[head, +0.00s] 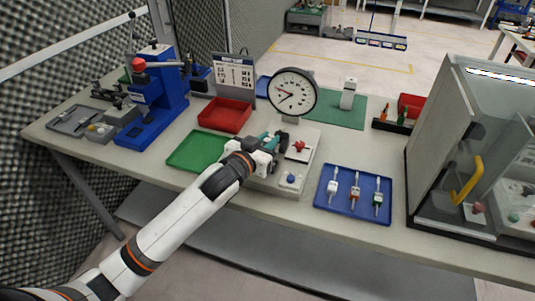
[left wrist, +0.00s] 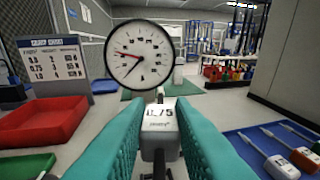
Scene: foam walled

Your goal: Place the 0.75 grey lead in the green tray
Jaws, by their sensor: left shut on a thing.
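My left gripper (head: 268,143) is over the grey base of the dial instrument (head: 292,92). Its teal fingers (left wrist: 158,140) are shut on a grey lead (left wrist: 158,117) with a white label that reads about 0.75. In the head view the fingers mostly hide this lead, and I cannot tell whether it touches the base. The green tray (head: 188,152) lies just left of the gripper, looks empty, and its edge shows at lower left in the left wrist view (left wrist: 28,166). My right gripper is not in view.
A red tray (head: 225,115) and a chart stand (head: 233,76) are behind the green tray. A blue tray (head: 325,204) at right holds three leads. A red knob (head: 299,146) and blue knob (head: 291,178) sit near the gripper. A blue press (head: 150,120) stands left, a glass-doored cabinet (head: 430,130) right.

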